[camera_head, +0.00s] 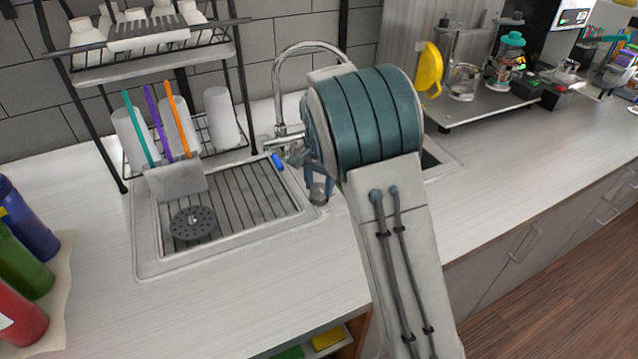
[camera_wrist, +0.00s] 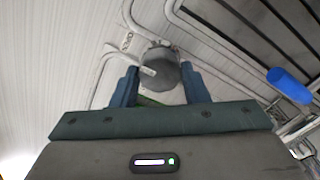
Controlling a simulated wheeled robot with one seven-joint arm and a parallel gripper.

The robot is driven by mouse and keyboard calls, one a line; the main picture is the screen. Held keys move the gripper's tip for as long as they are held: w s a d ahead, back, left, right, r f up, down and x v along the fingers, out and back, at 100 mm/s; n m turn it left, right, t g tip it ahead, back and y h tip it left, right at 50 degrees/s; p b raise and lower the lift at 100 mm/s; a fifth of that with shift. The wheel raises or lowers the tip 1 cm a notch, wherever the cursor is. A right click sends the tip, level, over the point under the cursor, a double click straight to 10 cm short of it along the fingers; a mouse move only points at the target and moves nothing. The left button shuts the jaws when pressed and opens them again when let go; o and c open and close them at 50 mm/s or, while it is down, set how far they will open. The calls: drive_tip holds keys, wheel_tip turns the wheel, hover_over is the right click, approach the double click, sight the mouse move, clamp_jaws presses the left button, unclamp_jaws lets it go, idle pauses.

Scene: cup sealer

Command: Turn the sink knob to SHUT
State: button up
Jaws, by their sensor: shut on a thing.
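The sink knob (camera_wrist: 158,72) is a dark grey round cap with a small light mark, standing on the counter between the sink's rims in the wrist view. My gripper (camera_wrist: 159,84) has its two blue fingers on either side of the knob, shut on it. In the head view my gripper (camera_head: 319,184) points down beside the drainboard, partly hidden by my teal and white arm. The faucet (camera_head: 279,98) curves up behind my arm.
A ribbed drainboard (camera_head: 240,205) with a round drain strainer (camera_head: 192,222) lies left of my gripper. A small blue item (camera_head: 278,162) lies at its edge. A dish rack (camera_head: 245,75) with cups stands behind. The counter front (camera_head: 260,300) is clear.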

drive_tip(key=n+b, duration=0.1)
drive_tip(key=n, duration=0.3)
drive_tip(key=n+b, duration=0.1)
drive_tip(key=n, duration=0.3)
drive_tip(key=shift+n, duration=0.3)
drive_tip(key=n, duration=0.9)
drive_tip(key=shift+r, duration=0.1)
idle(0.6)
drive_tip(key=o, duration=1)
